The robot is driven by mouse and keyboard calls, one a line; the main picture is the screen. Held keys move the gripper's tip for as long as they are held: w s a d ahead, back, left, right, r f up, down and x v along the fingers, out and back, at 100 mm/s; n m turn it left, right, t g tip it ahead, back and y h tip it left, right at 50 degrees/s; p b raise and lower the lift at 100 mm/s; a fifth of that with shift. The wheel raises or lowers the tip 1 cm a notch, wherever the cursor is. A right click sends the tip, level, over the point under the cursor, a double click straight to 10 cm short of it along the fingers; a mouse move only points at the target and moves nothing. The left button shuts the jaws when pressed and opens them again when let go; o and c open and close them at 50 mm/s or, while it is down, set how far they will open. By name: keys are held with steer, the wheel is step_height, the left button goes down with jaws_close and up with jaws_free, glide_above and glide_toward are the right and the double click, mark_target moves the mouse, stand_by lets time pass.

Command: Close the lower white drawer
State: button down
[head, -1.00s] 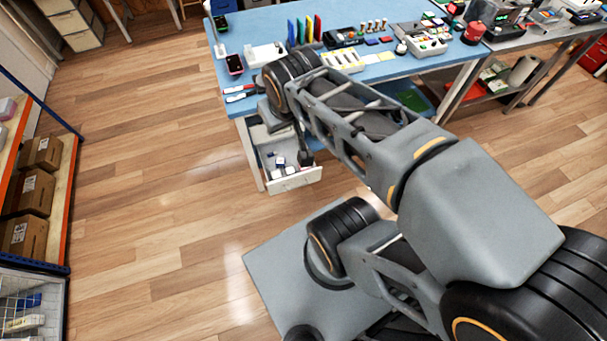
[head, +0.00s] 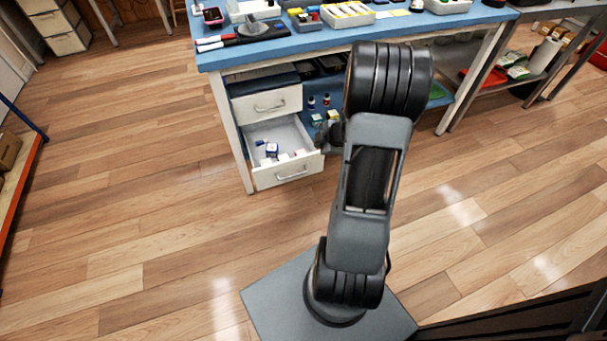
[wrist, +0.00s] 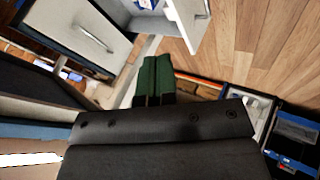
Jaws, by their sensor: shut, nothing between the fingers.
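The lower white drawer (head: 289,173) is pulled out of the cabinet under the blue bench, with several small boxes and bottles inside. Its front also shows at the top of the wrist view (wrist: 188,20). The white drawer above it (head: 268,104) is shut, and its handle shows. My gripper (head: 322,134) is a dark shape just right of the open drawer, partly hidden by my arm. In the wrist view its green fingertips (wrist: 153,82) are together and hold nothing. They appear apart from the drawer; the exact gap cannot be told.
The blue bench top (head: 290,45) overhangs the drawers and carries pens, trays and a phone. A shelf with small bottles and boxes (head: 318,118) is right of the drawers. The wooden floor (head: 150,200) in front and left is clear.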

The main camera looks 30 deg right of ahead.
step_height(320, 180, down, 7)
steer(key=s+n+y+b, duration=0.1)
steer(key=s+y+b, duration=0.1)
steer(key=b, duration=0.7)
glide_toward(297, 164)
steer(key=shift+g, duration=0.4)
steer(key=shift+w+r+x, duration=0.1)
steer(key=shift+w+x, duration=0.05)
steer(key=shift+x, duration=1.1)
steer(key=shift+w+r+x, duration=0.15)
steer(key=shift+x, duration=1.15)
steer(key=shift+a, duration=0.1)
